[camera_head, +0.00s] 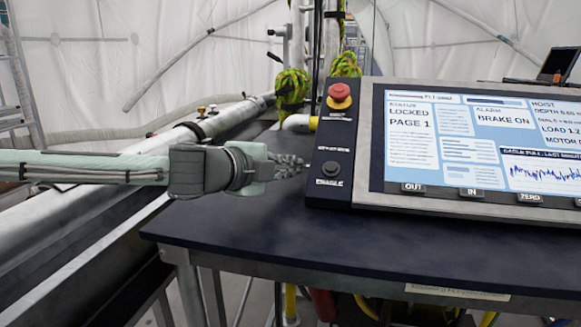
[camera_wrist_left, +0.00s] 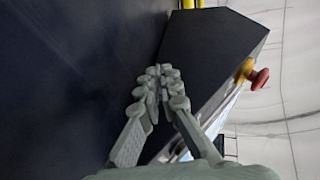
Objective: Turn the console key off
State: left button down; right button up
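The console (camera_head: 375,200) stands on a dark table, with a lit screen reading LOCKED and BRAKE ON. Its narrow left panel carries a red stop button on a yellow base (camera_head: 339,96) and a round black control (camera_head: 331,169). I cannot make out a key on the panel. My left gripper (camera_head: 300,163) is at the console's left edge, its fingers pointing right toward the panel. In the left wrist view the fingertips (camera_wrist_left: 161,80) are together, with nothing visible between them, beside the console's dark side (camera_wrist_left: 215,55). My right gripper is not in view.
The dark tabletop (camera_head: 300,240) is clear in front of the console. A long metal tube (camera_head: 200,130) runs along the left. Green-yellow wrapped fittings (camera_head: 292,88) and a white pipe stand behind. A laptop (camera_head: 556,66) sits at the back right.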

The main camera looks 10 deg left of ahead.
pick_arm(q)
jog(key=g, duration=0.2)
jog(key=shift+w+r+n+g+y, duration=0.2)
jog(key=shift+r+n+g+y, duration=0.1)
jog(key=shift+r+n+g, duration=0.1)
jog(key=g, duration=0.3)
jog(key=n+g, duration=0.1)
jog(key=shift+w+d+r, duration=0.1)
jog(key=shift+w+r, duration=0.15)
jog(key=shift+w, duration=0.05)
jog(key=g, duration=0.3)
jog(key=shift+w+r+n+g+y, duration=0.1)
jog(key=shift+w+n+g+y, duration=0.2)
jog(key=shift+n, duration=0.1)
jog(key=g, duration=0.2)
jog(key=shift+w+n+g, duration=0.2)
jog(key=shift+n+g, duration=0.1)
jog(key=shift+g, duration=0.4)
jog(key=c, duration=1.8)
grip_release()
jog(key=shift+o, duration=0.2)
jog(key=shift+r, duration=0.1)
